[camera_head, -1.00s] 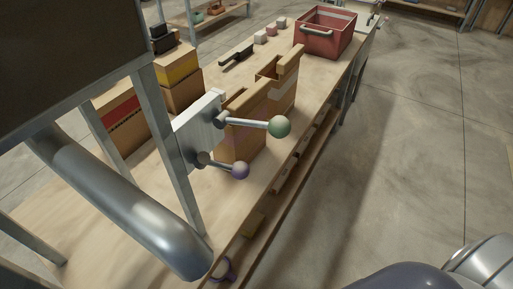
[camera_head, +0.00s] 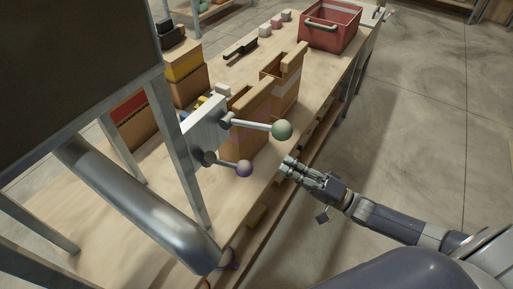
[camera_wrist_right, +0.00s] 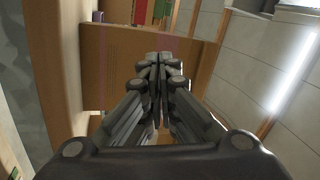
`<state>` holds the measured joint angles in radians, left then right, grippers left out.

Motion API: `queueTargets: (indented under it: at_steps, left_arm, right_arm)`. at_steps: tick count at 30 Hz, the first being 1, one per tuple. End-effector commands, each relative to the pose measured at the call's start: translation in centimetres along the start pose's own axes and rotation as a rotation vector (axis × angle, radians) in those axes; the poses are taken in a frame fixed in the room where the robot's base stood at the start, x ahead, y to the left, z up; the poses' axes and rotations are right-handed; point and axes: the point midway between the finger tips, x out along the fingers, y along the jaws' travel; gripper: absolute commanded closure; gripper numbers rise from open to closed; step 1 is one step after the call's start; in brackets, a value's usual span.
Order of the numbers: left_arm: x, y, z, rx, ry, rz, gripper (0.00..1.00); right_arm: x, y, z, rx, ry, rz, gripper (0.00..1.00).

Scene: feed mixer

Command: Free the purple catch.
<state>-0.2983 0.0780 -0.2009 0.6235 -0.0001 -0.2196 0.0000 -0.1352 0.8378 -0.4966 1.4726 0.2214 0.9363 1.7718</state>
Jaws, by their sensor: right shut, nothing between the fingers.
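My right gripper (camera_head: 287,163) is to the right of the purple ball, over the table's front edge, apart from both levers. In the right wrist view the right gripper's fingers (camera_wrist_right: 158,65) are closed together with nothing between them. No catch can be made out there. My left gripper is not in view.
A grey metal frame and a thick pipe (camera_head: 140,205) stand left of the levers. Cardboard boxes (camera_head: 283,85) stand behind them on the wooden table. A red crate (camera_head: 330,28) is at the far end. The floor on the right is clear.

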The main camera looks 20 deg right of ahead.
Motion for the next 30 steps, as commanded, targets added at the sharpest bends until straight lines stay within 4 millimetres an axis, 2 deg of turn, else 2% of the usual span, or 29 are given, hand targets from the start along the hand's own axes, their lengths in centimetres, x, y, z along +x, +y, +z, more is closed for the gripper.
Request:
queueTargets:
  at_steps: [1,3,7,11,22,26,30]
  left_arm:
    - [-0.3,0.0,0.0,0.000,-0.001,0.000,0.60]
    - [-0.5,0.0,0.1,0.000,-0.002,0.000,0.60]
    - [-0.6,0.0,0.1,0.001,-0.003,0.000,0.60]
    - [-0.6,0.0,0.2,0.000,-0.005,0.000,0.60]
    - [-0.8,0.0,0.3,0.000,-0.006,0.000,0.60]
    - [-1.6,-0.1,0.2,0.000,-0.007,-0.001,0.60]
    - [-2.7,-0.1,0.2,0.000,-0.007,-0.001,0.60]
  right_arm:
    - [0.6,-2.9,0.3,0.069,-0.046,-0.065,1.00]
    - [0.9,-6.0,0.8,0.163,-0.100,-0.138,1.00]
    - [1.1,-9.3,1.4,0.270,-0.168,-0.213,1.00]
    - [1.1,-10.2,1.6,0.306,-0.188,-0.234,1.00]
    - [1.6,-10.4,1.6,0.303,-0.186,-0.235,1.00]
    - [3.2,-11.0,1.7,0.303,-0.185,-0.237,1.00]
    - [6.0,-11.9,2.1,0.302,-0.185,-0.239,1.00]
